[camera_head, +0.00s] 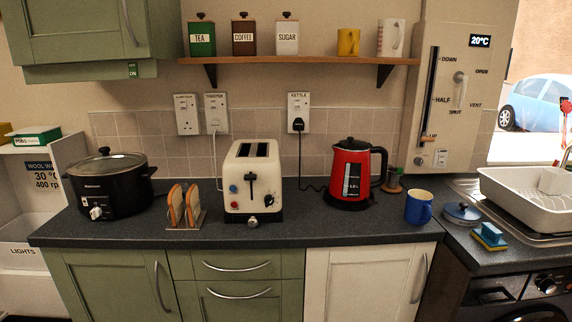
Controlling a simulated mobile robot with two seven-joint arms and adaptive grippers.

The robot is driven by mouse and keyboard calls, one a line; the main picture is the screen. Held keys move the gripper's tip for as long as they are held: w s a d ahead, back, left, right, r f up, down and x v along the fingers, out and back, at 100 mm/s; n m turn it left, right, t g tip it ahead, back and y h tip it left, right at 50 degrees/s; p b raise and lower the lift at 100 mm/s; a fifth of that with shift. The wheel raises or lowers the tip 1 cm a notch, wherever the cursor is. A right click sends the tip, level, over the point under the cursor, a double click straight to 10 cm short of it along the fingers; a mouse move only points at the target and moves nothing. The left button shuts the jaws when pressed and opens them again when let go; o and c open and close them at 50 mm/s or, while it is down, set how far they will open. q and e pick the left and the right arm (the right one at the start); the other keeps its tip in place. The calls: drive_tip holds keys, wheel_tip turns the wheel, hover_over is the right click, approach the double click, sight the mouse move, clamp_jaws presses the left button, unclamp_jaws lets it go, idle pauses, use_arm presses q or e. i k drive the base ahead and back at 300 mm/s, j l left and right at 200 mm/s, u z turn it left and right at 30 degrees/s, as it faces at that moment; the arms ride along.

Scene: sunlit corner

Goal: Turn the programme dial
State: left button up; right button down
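A dark washing machine (455,294) stands under the worktop at the lower right, cut off by the picture's bottom edge. A round dial (547,285) sits on its front panel, right of a drawer-like handle (495,290). The dial's markings are too small to read. The top of a round door (535,315) shows below it. A card (42,175) at the left reads "WOOL WA…", "30°" and "400 rp…", partly hidden by the slow cooker. Neither of my grippers is in view.
On the worktop (300,232) stand a slow cooker (108,185), toast rack (185,208), toaster (252,180), red kettle (350,172) and blue mug (418,207). A sponge (490,238) and white dish rack (530,195) are above the machine. The space before the machine's panel looks clear.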

sight(548, 286)
drive_tip(key=z, duration=1.7)
drive_tip(key=i+l, duration=0.2)
drive_tip(key=l, duration=0.15)
drive_tip(key=i+l, duration=0.15)
drive_tip(key=l, duration=0.2)
drive_tip(key=i+l, duration=0.2)
drive_tip(key=l+u, duration=0.05)
drive_tip(key=l, duration=0.05)
